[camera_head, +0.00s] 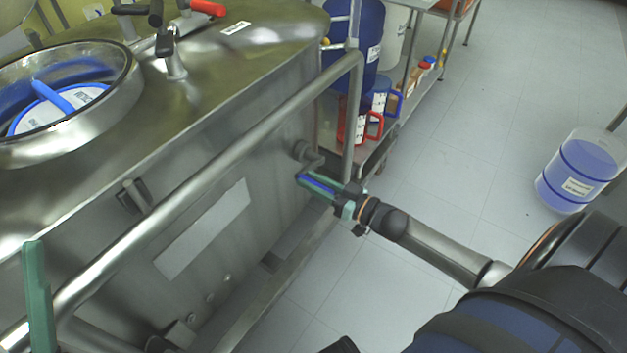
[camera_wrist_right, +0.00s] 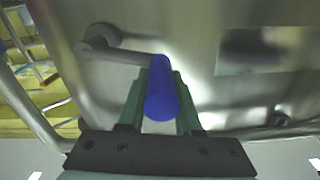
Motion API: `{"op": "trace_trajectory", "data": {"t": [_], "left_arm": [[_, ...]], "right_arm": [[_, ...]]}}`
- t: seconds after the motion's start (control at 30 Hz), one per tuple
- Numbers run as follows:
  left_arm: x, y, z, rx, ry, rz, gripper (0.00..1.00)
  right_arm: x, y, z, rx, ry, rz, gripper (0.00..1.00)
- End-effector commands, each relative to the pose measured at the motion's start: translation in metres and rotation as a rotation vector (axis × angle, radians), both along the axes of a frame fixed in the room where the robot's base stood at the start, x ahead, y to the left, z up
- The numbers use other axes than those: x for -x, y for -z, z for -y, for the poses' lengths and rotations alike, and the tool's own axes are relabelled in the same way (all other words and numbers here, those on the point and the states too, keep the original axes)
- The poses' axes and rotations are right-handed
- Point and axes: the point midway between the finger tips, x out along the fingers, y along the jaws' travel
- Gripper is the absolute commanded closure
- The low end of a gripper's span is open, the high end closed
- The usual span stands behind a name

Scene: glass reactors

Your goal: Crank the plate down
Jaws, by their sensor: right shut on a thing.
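The crank is on the side wall of the steel vessel (camera_head: 105,215). Its hub and arm (camera_head: 306,157) show in the head view, and the arm (camera_wrist_right: 130,57) runs right from the hub in the right wrist view. My right gripper (camera_head: 318,187) has its green fingers shut around the blue crank handle (camera_wrist_right: 161,95). A green finger of my left gripper (camera_head: 38,300) shows at the lower left, beside the rail; its opening cannot be told. I cannot identify the plate for certain.
A steel rail (camera_head: 215,170) runs along the vessel, close to my right gripper. A round opening (camera_head: 130,75) on top shows a blue and white labelled object (camera_head: 60,108). A shelf with jugs (camera_head: 380,95) stands behind. A blue-filled container (camera_head: 578,172) stands on the right floor.

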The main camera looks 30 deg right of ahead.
Motion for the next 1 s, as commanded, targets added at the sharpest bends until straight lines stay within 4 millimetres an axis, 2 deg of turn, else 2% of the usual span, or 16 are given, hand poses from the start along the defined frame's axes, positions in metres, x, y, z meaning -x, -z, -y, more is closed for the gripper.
{"op": "trace_trajectory", "data": {"t": [0.73,1.0], "left_arm": [[-0.0001,0.0,-0.0002,-0.001,-0.001,0.0,0.5],[-0.0003,0.0006,-0.0003,-0.001,-0.001,0.0,0.5]], "right_arm": [[-0.0018,-0.0015,0.0053,0.007,0.009,0.002,1.0],[-0.0016,0.0022,-0.0026,0.038,0.009,0.015,1.0]]}}
